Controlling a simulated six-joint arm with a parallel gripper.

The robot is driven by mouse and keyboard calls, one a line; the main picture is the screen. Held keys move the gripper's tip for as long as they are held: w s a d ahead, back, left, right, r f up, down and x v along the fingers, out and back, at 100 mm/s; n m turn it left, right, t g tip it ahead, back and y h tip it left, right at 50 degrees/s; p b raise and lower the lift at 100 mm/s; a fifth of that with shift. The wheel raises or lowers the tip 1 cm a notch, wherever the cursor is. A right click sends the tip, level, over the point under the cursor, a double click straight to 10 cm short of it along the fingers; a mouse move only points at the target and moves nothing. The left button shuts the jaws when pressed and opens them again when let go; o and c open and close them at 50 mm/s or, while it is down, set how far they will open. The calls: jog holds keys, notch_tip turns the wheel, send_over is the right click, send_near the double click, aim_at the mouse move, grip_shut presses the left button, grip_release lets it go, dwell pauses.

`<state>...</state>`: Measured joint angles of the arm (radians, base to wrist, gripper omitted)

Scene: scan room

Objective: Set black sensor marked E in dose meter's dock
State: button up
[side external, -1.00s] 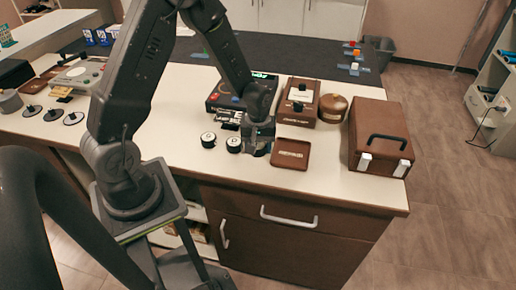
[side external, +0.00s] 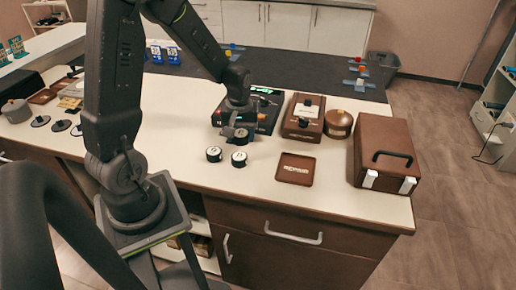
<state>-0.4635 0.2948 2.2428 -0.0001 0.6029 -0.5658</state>
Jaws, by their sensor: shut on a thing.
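The dose meter (side external: 268,119) is a black box with a lit green display, standing toward the back of the counter. My gripper (side external: 238,136) is at its front left edge, pointing down. It is shut on a small dark piece, taken to be the black sensor (side external: 241,139); its letter cannot be read and the fingers hide most of it. The dock is largely hidden behind my gripper, so I cannot tell whether the sensor touches it. Two round black sensors with white marked tops, a left one (side external: 214,154) and a right one (side external: 239,159), stand on the counter in front.
A brown tray (side external: 295,169) lies to the right. Behind it stand a brown box with black knobs (side external: 302,119) and a round brown container (side external: 338,124). A brown case (side external: 384,151) stands at the right end. Bare counter lies in front of the sensors.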

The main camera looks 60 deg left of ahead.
jog(key=s+a+r, duration=0.1)
jog(key=a+r, duration=0.3)
jog(key=a, duration=1)
jog(key=a+r, duration=0.4)
jog(key=a, duration=1)
jog(key=shift+m, duration=0.3)
jog(key=w+d+f, duration=0.1)
jog(key=w+f, duration=0.1)
jog(key=w, duration=0.1)
jog(key=w+d+f, duration=0.1)
jog(key=w+f, duration=0.1)
jog(key=w, duration=0.2)
jog(key=w+d+f, duration=0.1)
jog(key=w+f, duration=0.2)
jog(key=shift+w+d, duration=0.3)
jog(key=shift+w, duration=0.05)
jog(key=shift+f, duration=1.9)
jog(key=shift+f, duration=0.15)
jog(key=o, duration=1)
jog(key=shift+c, duration=0.2)
